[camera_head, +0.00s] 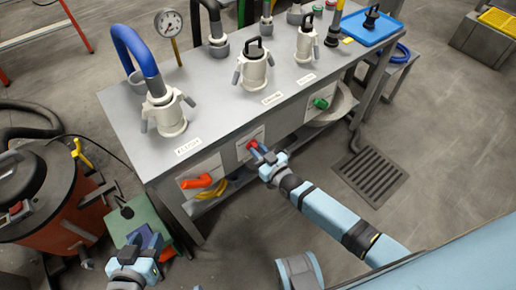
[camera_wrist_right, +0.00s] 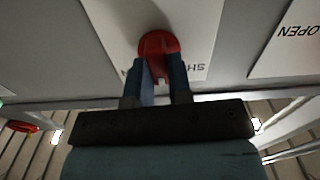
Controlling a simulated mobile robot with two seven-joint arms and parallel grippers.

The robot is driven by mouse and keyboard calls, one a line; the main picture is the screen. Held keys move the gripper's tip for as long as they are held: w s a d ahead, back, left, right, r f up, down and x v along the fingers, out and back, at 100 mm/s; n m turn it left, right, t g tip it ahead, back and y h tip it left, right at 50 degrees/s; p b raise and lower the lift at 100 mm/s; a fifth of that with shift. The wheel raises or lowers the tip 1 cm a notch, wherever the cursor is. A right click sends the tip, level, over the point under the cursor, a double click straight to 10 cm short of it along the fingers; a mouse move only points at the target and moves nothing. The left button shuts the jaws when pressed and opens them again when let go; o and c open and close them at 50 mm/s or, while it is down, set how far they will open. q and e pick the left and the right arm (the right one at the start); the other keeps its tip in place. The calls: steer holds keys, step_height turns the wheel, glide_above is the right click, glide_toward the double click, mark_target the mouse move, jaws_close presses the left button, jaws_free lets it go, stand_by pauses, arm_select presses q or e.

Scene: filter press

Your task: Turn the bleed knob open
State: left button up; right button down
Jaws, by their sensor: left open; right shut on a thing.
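A red knob (camera_head: 252,143) sits on a white label plate on the front face of the grey bench. My right gripper (camera_head: 260,152) comes from the front and is shut on this knob. In the right wrist view the red knob (camera_wrist_right: 158,46) is between the two blue fingers (camera_wrist_right: 160,80). Upside-down letters on its plate are partly covered by the fingers. Another plate (camera_wrist_right: 292,38) beside it reads OPEN, upside down. My left gripper (camera_head: 146,240) is open, low at the left, over a green box. No label that I can read names the bleed knob.
An orange handle (camera_head: 196,181) is on the bench front left of the red knob, and a green knob (camera_head: 320,103) is to its right. White fittings and a gauge (camera_head: 168,23) stand on the bench top (camera_head: 215,110). An orange drum (camera_head: 52,205) stands at left.

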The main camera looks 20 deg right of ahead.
steer(key=m, duration=0.2)
steer(key=shift+m, duration=0.4)
steer(key=m, duration=0.4)
steer(key=shift+d+f, duration=0.1)
steer(key=shift+d, duration=0.05)
steer(key=shift+m, duration=1.4)
arm_select(q)
steer(key=shift+r, duration=0.15)
arm_select(e)
steer(key=c, duration=1)
jaws_free()
steer(key=shift+c, duration=0.2)
